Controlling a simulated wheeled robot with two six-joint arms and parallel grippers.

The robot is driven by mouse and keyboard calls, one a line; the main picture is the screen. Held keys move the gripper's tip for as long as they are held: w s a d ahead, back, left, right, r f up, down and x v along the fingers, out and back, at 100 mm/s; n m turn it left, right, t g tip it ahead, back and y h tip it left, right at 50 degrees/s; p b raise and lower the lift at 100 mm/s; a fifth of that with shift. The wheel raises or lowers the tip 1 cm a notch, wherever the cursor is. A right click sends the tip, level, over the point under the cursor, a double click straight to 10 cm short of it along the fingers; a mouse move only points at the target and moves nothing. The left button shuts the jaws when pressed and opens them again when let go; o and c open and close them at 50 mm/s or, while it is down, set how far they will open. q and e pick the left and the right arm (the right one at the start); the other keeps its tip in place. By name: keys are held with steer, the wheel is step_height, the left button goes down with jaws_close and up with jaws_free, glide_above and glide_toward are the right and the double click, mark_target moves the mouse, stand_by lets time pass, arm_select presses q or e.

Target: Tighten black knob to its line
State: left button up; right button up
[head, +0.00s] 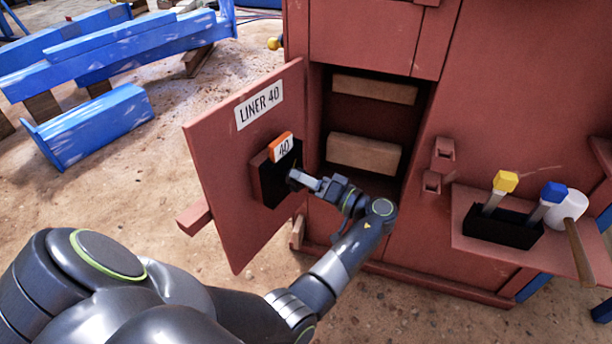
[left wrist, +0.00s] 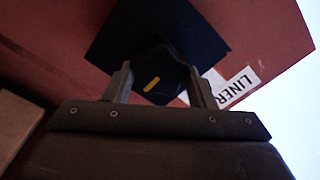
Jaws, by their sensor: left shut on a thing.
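The black knob (left wrist: 160,78) shows in the left wrist view, with a short yellow line on its face. It sits in front of a dark square plate (left wrist: 158,30) on the red door. My left gripper (left wrist: 163,85) is shut on the knob, one finger on each side. In the head view my left gripper (head: 297,180) reaches the dark box (head: 270,182) on the open door panel (head: 222,150), and the knob is hidden there. An orange-topped "40" tag (head: 283,148) sits just above. I cannot make out a target line. My right gripper is not in view.
The door carries a "LINER 40" label (head: 259,104). Behind it is an open compartment with two tan blocks (head: 363,153). At right, a red shelf (head: 470,247) holds yellow and blue-topped tools and a white-headed mallet (head: 568,205). Blue beams (head: 95,125) lie at left.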

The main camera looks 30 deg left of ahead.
arm_select(q)
steer(key=shift+w+m+p, duration=0.1)
steer(key=shift+m+p, duration=1.7)
steer(key=shift+m, duration=1.2)
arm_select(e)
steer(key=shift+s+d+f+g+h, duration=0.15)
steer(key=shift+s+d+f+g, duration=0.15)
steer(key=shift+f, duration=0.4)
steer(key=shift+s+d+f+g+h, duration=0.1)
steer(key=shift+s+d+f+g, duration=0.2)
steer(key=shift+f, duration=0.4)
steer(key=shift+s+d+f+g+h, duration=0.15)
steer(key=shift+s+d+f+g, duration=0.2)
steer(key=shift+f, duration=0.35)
arm_select(q)
steer(key=shift+f, duration=0.1)
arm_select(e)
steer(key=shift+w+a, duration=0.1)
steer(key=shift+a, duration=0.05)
arm_select(q)
steer(key=o, duration=1)
